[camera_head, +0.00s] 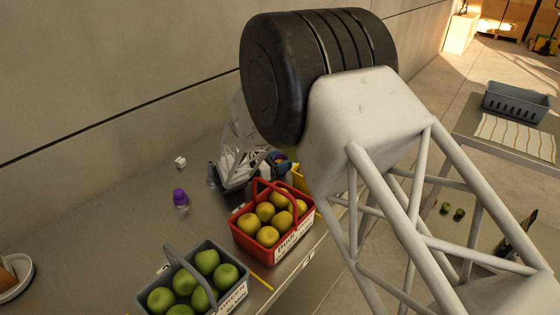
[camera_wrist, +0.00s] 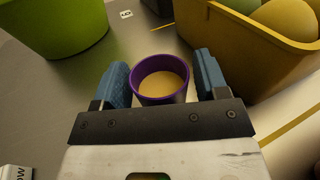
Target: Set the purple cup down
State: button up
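The purple cup (camera_wrist: 160,92) shows in the wrist view with a purple rim and an orange-tan inside. It stands between the two blue finger pads of my gripper (camera_wrist: 163,80). A narrow gap shows on each side of the cup, so the gripper looks open around it. The cup's lower part and base are hidden behind the gripper's dark bar. In the head view the cup (camera_head: 279,158) is a small purple shape by the wrist, partly covered by my arm.
A yellow container (camera_wrist: 230,50) with yellow fruit is close on the right, and a green container (camera_wrist: 55,25) on the left. In the head view a red basket (camera_head: 262,244) of yellow fruit, a grey basket (camera_head: 190,258) of green fruit and a purple-capped bottle (camera_head: 181,202) stand on the grey table (camera_head: 95,235).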

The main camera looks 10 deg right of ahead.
jog(key=shift+o, duration=0.9)
jog(key=shift+v, duration=3.95)
